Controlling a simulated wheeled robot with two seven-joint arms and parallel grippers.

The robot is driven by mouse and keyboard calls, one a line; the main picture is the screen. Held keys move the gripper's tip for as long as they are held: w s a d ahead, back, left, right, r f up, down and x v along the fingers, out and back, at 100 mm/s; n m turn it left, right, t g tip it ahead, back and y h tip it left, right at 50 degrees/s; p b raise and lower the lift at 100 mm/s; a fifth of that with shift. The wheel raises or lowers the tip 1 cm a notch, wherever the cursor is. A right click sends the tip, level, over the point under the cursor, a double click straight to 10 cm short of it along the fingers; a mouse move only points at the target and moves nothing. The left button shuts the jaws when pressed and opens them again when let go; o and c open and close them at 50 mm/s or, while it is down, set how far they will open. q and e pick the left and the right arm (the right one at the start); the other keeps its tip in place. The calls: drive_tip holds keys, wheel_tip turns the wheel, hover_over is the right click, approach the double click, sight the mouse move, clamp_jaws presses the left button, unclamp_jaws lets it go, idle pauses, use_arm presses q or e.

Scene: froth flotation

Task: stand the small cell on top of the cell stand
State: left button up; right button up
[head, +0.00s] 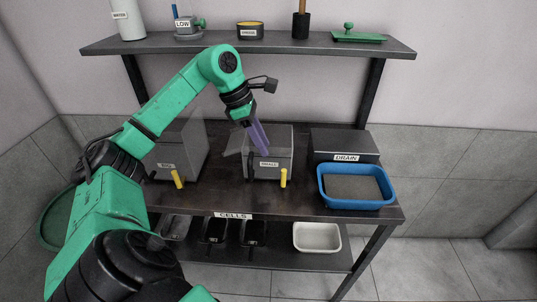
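The small cell (267,171), a grey see-through box labelled SMALL with a yellow spout at its front right, stands on the dark bench. My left gripper (263,150) comes down from above, its purple fingers overlapping the cell's upper part. I cannot tell whether the fingers touch the cell or how far apart they are. No part is labelled as the cell stand; a dark raised block labelled DRAIN (345,144) stands to the right of the cell and may be it. My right gripper is out of view.
A larger cell labelled BIG (183,155) stands left on the bench (240,200). A blue tray (357,201) sits at the front right, before the DRAIN block. The upper shelf (215,45) holds several items. A white tub (317,237) and dark trays are below.

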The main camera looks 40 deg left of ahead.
use_arm(q)
drive_tip(key=p+v, duration=0.1)
drive_tip(key=v, duration=0.6)
drive_tip(key=shift+s, duration=0.1)
drive_tip(key=shift+f, duration=0.1)
